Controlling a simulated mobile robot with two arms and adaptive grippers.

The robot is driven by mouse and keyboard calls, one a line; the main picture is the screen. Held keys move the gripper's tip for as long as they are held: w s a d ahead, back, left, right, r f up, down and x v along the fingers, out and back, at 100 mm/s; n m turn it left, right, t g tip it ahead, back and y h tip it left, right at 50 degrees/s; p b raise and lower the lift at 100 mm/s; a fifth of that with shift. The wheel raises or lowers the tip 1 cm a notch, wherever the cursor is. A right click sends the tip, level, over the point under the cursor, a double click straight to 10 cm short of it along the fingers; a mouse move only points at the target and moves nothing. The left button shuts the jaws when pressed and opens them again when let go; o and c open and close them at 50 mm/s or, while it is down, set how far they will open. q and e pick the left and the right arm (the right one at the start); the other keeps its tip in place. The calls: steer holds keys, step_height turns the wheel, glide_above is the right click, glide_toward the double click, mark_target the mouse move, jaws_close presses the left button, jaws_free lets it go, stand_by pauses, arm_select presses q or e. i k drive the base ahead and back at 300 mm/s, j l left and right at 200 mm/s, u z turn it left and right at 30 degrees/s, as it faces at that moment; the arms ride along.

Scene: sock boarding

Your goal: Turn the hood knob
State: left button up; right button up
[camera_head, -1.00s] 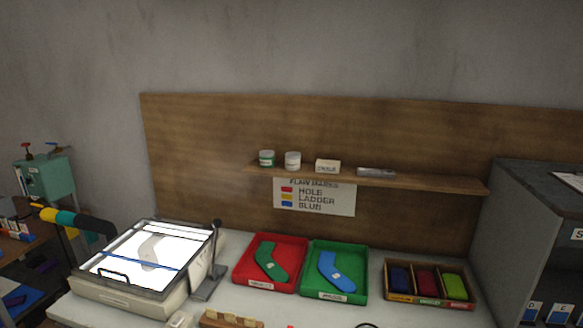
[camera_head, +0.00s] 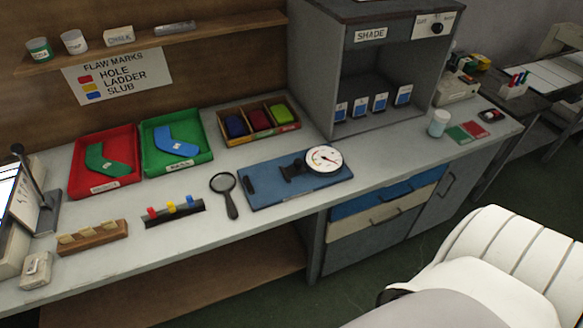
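The hood knob (camera_head: 437,28) is a small dark round knob on a white label plate at the upper right of the grey hood (camera_head: 313,75). The hood is an open-fronted box marked "SHADE" and stands on the back right of the bench. The words on the plate are too small to read surely. Neither of my grippers shows. A white rounded part, probably of my own body, fills the lower right corner, well apart from the knob.
Several blue-labelled cards (camera_head: 380,103) stand inside the hood. A white jar (camera_head: 438,123) stands before its right side. A blue board with a dial gauge (camera_head: 324,158) and a magnifier (camera_head: 224,183) lie on the bench (camera_head: 270,222). Red and green trays (camera_head: 210,155) are at left.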

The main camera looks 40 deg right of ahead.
mark_target(437, 28)
steer(key=z, duration=1.95)
